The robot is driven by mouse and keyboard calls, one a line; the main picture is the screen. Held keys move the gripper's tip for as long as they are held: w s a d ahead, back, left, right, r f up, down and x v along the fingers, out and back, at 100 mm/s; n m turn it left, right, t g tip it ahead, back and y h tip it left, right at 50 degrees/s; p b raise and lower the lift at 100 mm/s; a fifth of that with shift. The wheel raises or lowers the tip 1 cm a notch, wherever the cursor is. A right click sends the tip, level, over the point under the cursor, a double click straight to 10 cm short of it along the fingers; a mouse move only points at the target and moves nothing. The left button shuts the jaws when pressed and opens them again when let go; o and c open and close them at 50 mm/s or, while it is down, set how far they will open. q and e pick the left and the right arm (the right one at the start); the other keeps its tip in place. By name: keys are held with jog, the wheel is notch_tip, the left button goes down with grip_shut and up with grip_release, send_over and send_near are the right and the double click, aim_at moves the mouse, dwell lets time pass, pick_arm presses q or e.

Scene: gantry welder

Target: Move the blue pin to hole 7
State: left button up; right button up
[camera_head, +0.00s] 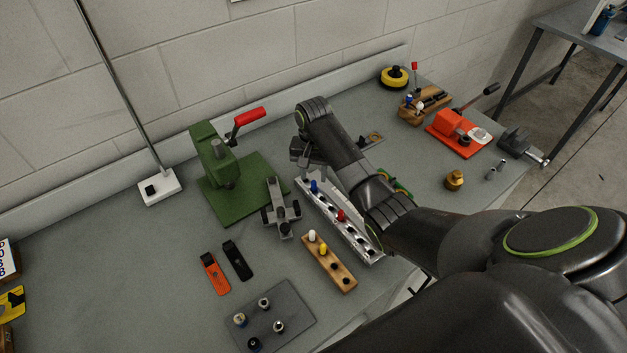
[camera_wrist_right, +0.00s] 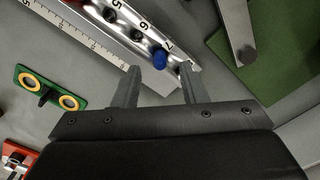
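The blue pin (camera_head: 314,186) stands in the silver numbered rail (camera_head: 318,200) near its far end. In the right wrist view the blue pin (camera_wrist_right: 160,60) shows as a rounded blue head close to the printed 7 on the rail (camera_wrist_right: 95,28); I cannot tell exactly which hole it is in. A dark hole shows just right of it. My right gripper (camera_wrist_right: 158,88) is open, its two fingers apart with the pin head just ahead of and between their tips. In the head view the right gripper (camera_head: 304,154) is partly hidden by its arm. My left gripper is not in view.
A red pin (camera_head: 341,215) stands in the same rail. A green press (camera_head: 223,170) and a grey clamp (camera_head: 280,210) stand left of it. A wooden block (camera_head: 330,266) with white and yellow pins lies in front.

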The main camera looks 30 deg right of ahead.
notch_tip(320, 180, up, 13)
jog(key=p, duration=0.6)
jog(key=shift+r, duration=0.15)
